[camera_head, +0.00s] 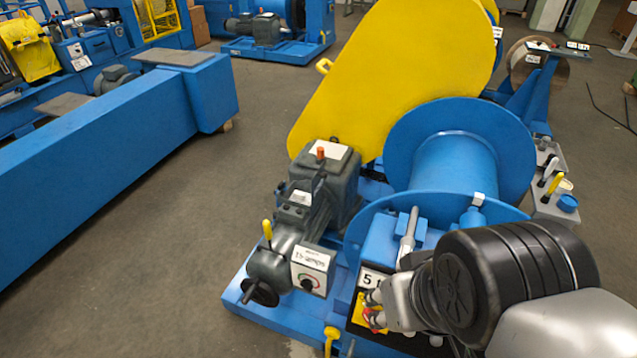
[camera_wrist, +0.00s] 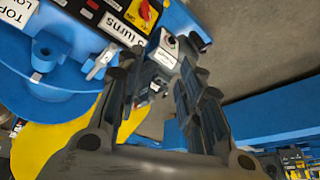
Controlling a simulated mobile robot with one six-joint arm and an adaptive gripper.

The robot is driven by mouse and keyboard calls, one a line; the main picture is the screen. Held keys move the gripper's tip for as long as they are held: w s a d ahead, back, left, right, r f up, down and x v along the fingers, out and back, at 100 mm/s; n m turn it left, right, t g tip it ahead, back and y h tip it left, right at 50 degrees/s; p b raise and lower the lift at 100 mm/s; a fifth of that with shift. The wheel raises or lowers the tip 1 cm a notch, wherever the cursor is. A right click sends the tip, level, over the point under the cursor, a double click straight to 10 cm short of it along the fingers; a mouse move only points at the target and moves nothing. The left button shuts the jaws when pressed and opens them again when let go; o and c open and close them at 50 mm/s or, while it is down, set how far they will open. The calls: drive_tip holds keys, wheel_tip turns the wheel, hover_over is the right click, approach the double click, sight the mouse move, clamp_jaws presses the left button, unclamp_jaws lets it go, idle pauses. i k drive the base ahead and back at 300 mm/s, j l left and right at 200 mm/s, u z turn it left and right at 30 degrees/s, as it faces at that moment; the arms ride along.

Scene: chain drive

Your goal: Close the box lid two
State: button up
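I cannot tell for sure which part is box lid two, and no lid clearly stands open. A control box with a white face and a dial (camera_head: 311,269) sits at the front of the grey motor; what looks like the same box shows between my fingers in the wrist view (camera_wrist: 167,48). Another white plate (camera_head: 314,149) tops the grey gearbox. A panel with a red and yellow switch (camera_head: 370,312) is beside my gripper and shows at the top of the wrist view (camera_wrist: 146,13). My gripper (camera_wrist: 155,85) is open, its fingers apart and nothing between them. The arm hides part of the panel.
The yellow chain guard (camera_head: 390,70) and the blue spool (camera_head: 455,165) stand behind the panel. A yellow-handled lever (camera_head: 267,232) rises from the motor. A long blue beam (camera_head: 100,160) lies left, with clear floor (camera_head: 190,260) between it and the machine.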

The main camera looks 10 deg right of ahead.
sight(317, 182)
drive_tip(key=i+j+z, duration=0.6)
drive_tip(key=j, duration=0.4)
drive_tip(key=i+j+z, duration=0.4)
drive_tip(key=j, duration=0.45)
